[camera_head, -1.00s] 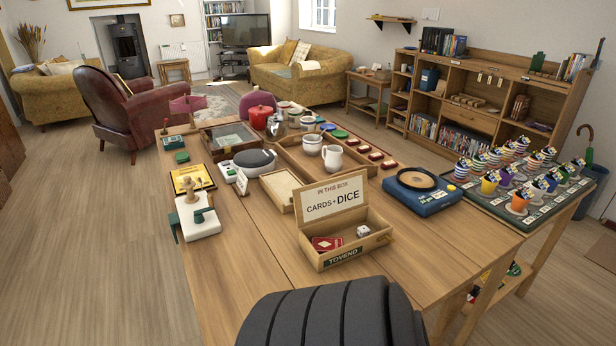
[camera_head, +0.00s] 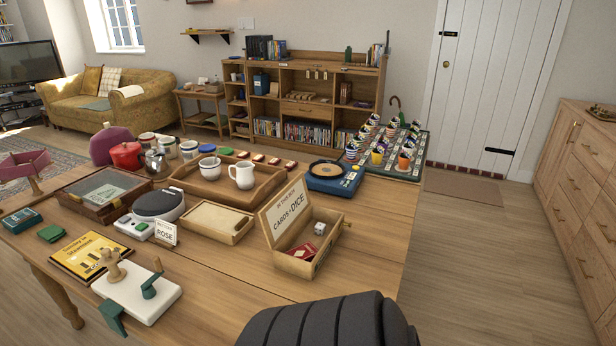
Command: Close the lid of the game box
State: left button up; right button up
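The wooden game box (camera_head: 306,241) stands on the table right of the middle. Its lid (camera_head: 286,208) is up and tilted back on the box's left side, with "CARDS + DICE" written on its inner face. Inside the box lie a red card pack (camera_head: 302,252) and a white die (camera_head: 320,228). Neither of my grippers shows in the view. A dark ribbed part of my own body fills the bottom middle, in front of the box.
The wooden table (camera_head: 235,285) is bare around the box's front. A wooden tray (camera_head: 262,184) with a white jug (camera_head: 242,175) stands behind it, a blue record player (camera_head: 335,178) behind right. A shallow wooden box (camera_head: 216,222) and a white board (camera_head: 137,290) are to the left. Floor is free at right.

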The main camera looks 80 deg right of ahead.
aim_at(277, 217)
jog(key=i+l+z, duration=0.1)
jog(key=i+z, duration=0.25)
jog(key=z, duration=0.2)
jog(key=i+z, duration=0.3)
jog(key=z, duration=0.3)
jog(key=i+j+z, duration=0.2)
jog(key=z, duration=0.35)
jog(key=i+j+z, duration=0.35)
jog(key=z, duration=0.25)
jog(key=i+j+z, duration=0.2)
jog(key=j+z, duration=0.35)
jog(key=i+j+z, duration=0.1)
jog(key=j+z, duration=0.3)
jog(key=z, duration=0.2)
jog(key=j+z, duration=0.55)
jog(key=k+j+z, duration=0.1)
jog(key=j+z, duration=0.3)
jog(key=z, duration=0.2)
jog(key=l+u, duration=0.1)
jog(key=u, duration=0.65)
